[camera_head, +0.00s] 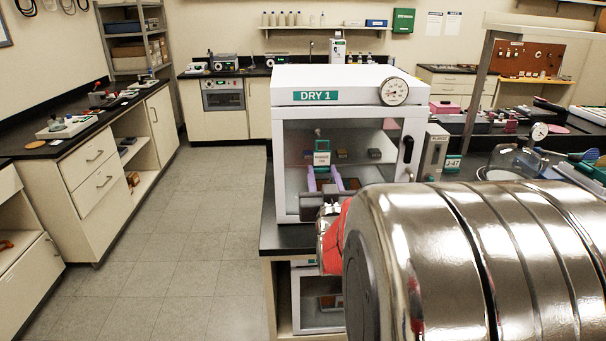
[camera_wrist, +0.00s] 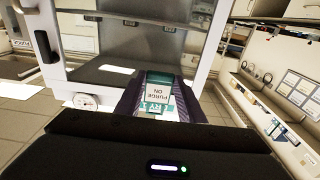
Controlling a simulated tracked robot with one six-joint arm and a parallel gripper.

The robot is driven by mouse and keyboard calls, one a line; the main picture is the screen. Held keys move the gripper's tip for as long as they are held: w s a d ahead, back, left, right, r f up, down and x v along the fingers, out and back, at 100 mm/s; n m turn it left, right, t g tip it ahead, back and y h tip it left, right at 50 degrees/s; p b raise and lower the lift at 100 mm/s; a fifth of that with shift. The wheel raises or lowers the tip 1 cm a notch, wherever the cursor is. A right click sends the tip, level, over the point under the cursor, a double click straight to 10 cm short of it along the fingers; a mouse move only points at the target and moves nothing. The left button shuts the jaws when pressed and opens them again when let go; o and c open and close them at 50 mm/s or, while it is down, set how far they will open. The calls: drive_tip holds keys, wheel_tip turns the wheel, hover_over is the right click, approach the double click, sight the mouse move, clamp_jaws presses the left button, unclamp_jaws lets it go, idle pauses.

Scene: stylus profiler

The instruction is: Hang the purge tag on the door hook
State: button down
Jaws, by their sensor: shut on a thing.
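The purge tag (camera_head: 321,158) is a small white card with a green band, held upright in front of the glass door of the DRY 1 cabinet (camera_head: 300,165). My gripper (camera_head: 323,174) has purple fingers shut on it. In the wrist view the tag (camera_wrist: 160,92) shows between the fingers, its PURGE ON text upside down. A small grey piece (camera_head: 318,132) just above the tag may be the door hook; I cannot tell whether they touch. The hook is not clear in the wrist view.
The door handle (camera_head: 408,149) is at the door's right side. A round gauge (camera_head: 394,91) sits at the cabinet's top right. A PURGE panel (camera_head: 435,152) stands right of the cabinet. Open floor (camera_head: 170,235) lies to the left.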

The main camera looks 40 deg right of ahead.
sight(321, 171)
drive_tip(key=shift+x, duration=2.15)
drive_tip(key=shift+w+f, duration=0.1)
drive_tip(key=shift+w, duration=0.05)
drive_tip(key=shift+w+d, duration=0.45)
drive_tip(key=shift+w, duration=0.1)
drive_tip(key=shift+w+d, duration=0.2)
drive_tip(key=shift+w, duration=0.1)
drive_tip(key=shift+w+d, duration=0.2)
drive_tip(key=shift+w, duration=0.1)
drive_tip(key=shift+w+d, duration=0.3)
drive_tip(key=shift+w, duration=0.1)
drive_tip(key=shift+f, duration=0.45)
drive_tip(key=c, duration=1.1)
unclamp_jaws()
